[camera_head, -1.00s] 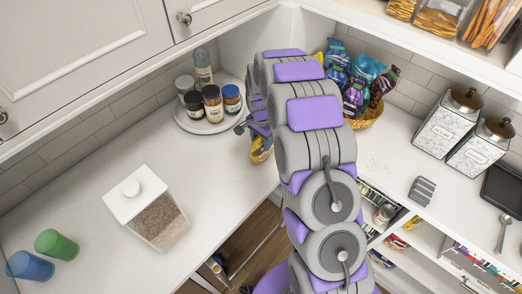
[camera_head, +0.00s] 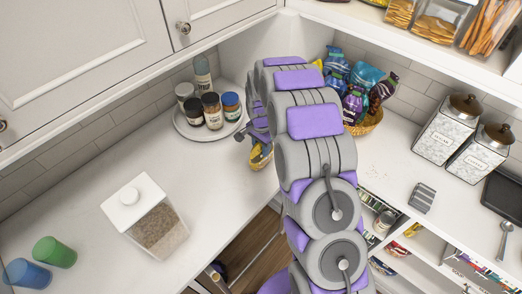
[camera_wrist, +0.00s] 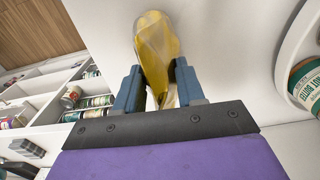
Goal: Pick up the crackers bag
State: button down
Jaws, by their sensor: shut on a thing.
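A yellow bag (camera_wrist: 155,45), taken as the crackers bag, stands between the two blue-grey fingers of my gripper (camera_wrist: 158,75) in the wrist view. The gripper is shut on its lower part, and the bag's top extends beyond the fingertips. Its label cannot be read. In the head view the bag (camera_head: 261,157) shows small at the left side of my arm, over the white counter near its inner corner. My arm hides much of the gripper there.
A round tray (camera_head: 190,133) with jars and a bottle stands left of the bag. A basket (camera_head: 372,124) of snack bags is behind my arm. A clear container (camera_head: 155,225) and cups (camera_head: 54,252) stand at left. Canisters (camera_head: 449,125) stand at right. Open shelves (camera_head: 420,245) lie below.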

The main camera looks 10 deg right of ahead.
notch_tip(320, 180, up, 3)
jog(key=shift+w+r, duration=0.1)
jog(key=shift+r, duration=0.05)
jog(key=shift+s+r, duration=0.15)
jog(key=shift+s, duration=0.15)
jog(key=s+d+r, duration=0.1)
jog(key=s, duration=1.4)
jog(key=shift+s+d+r+p, duration=0.15)
jog(key=shift+s+d+p, duration=0.05)
jog(key=shift+d+p, duration=0.15)
